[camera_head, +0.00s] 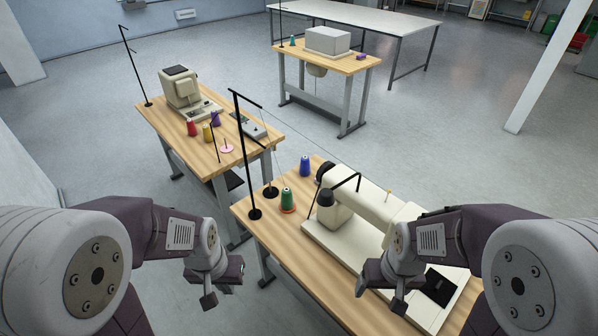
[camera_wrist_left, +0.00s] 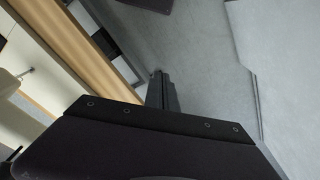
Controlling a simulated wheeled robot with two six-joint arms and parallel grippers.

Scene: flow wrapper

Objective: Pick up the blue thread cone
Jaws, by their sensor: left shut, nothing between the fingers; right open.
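The blue thread cone (camera_head: 305,166) stands upright near the far edge of the near sewing table (camera_head: 274,236), left of the white sewing machine (camera_head: 345,222). My left gripper (camera_head: 222,287) is shut and empty, over the floor to the left of the near table, well short of the cone. In the left wrist view its dark fingers (camera_wrist_left: 161,92) point at the floor beside a wooden table edge, and no cone shows there. My right gripper (camera_head: 381,292) is open and empty above the front part of the near table, near the machine, apart from the cone.
A green cone (camera_head: 288,199) stands in front of the blue one, beside a black thread stand (camera_head: 255,212). A second table (camera_head: 166,125) behind left holds another machine (camera_head: 181,89) and red, yellow and purple cones. A third table (camera_head: 345,64) stands farther back.

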